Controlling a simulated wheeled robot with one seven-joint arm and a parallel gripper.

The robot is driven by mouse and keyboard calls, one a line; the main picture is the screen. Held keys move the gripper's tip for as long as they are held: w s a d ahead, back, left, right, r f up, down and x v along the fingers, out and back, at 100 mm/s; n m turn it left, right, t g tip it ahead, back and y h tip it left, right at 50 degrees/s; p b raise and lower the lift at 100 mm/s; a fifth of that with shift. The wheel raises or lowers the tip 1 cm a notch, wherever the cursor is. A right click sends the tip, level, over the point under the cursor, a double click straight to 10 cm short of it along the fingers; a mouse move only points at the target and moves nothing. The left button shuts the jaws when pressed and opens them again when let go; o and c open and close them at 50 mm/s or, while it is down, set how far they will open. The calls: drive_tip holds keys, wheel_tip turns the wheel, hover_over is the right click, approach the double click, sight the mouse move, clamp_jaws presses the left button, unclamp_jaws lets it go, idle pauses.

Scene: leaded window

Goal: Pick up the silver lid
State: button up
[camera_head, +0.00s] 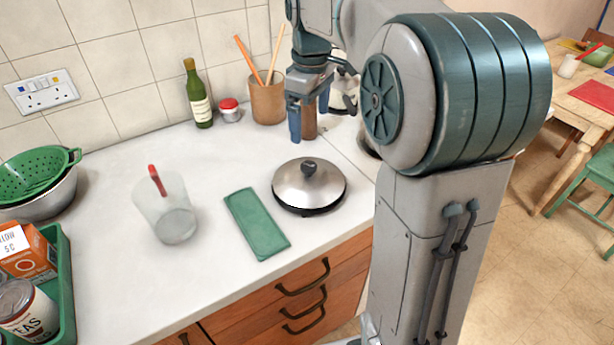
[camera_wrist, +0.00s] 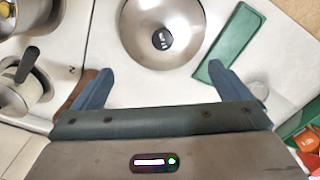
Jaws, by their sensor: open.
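The silver lid (camera_head: 309,183) is a shiny dome with a dark knob on top and a dark rim below it. It rests on the white counter near the front edge, right of a folded green cloth (camera_head: 257,223). In the wrist view the lid (camera_wrist: 186,22) lies at the top middle, partly cut off by the frame edge, with its knob in view. My gripper (camera_head: 308,138) hangs above and behind the lid, apart from it. Its two blue fingers (camera_wrist: 165,90) are spread wide with nothing between them.
A clear measuring jug (camera_head: 168,212) with a red handle stands left of the cloth. A green bottle (camera_head: 198,95), a red-lidded jar (camera_head: 229,110) and a utensil pot (camera_head: 267,100) stand along the wall. Metal pots (camera_wrist: 20,85) show at left in the wrist view. The counter around the lid is mostly clear.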

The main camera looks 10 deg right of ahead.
hover_over(309, 166)
drive_tip(key=f, duration=0.8)
drive_tip(key=shift+w+d, duration=0.2)
drive_tip(key=shift+w, duration=0.1)
drive_tip(key=shift+s+a+f, duration=0.1)
drive_tip(key=shift+f, duration=1.3)
drive_tip(key=shift+s+a+f, duration=0.1)
drive_tip(key=shift+f, duration=1.25)
drive_tip(key=shift+c, duration=0.3)
drive_tip(key=c, duration=1.9)
